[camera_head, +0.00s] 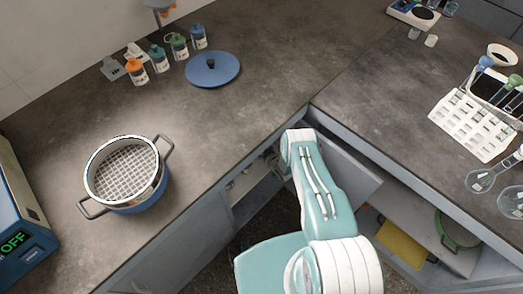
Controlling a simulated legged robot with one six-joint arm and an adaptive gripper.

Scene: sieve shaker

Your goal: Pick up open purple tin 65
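No purple tin can be made out in this view. My white and teal arm (320,200) rises from the bottom centre to the inner corner of the counters, where its far joint (298,146) bends down in front of the cabinets. My gripper is hidden beyond that joint, so I cannot see its fingers or anything in them. The cabinet insides beside the arm are dark and partly covered by it.
The left counter holds a blue pot with a white-rimmed mesh sieve (122,172), a blue lid (212,69) and several small bottles (137,72). The right counter holds a white rack (473,125). An open cabinet door (345,172) stands right of my arm; a green pot (457,232) is below.

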